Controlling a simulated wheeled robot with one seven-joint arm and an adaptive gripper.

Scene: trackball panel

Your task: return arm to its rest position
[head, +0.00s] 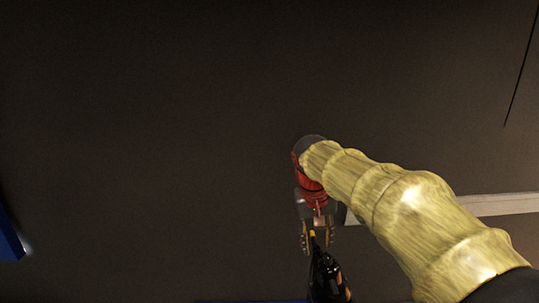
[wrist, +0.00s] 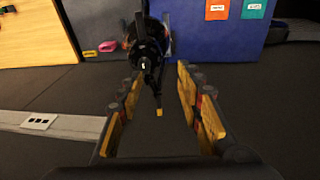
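My arm reaches in from the lower right of the head view, in pale yellow segments, with a red and grey wrist. My gripper (head: 317,241) points down toward the bottom of the head view. In the wrist view my gripper (wrist: 159,78) has its two yellow-padded fingers well apart, with nothing gripped between them. A dark jointed object (wrist: 147,45) with a yellow tip shows beyond and partly between the fingers. I cannot tell what it is or how far off it stands. No trackball is recognisable in either view.
A blue panel (wrist: 230,38) with an orange label (wrist: 217,9) and a teal label (wrist: 252,9) stands at the back. A wooden panel (wrist: 38,30) is at left. A pale strip with a socket plate (wrist: 38,123) crosses the dark surface. The head view's left is mostly clear.

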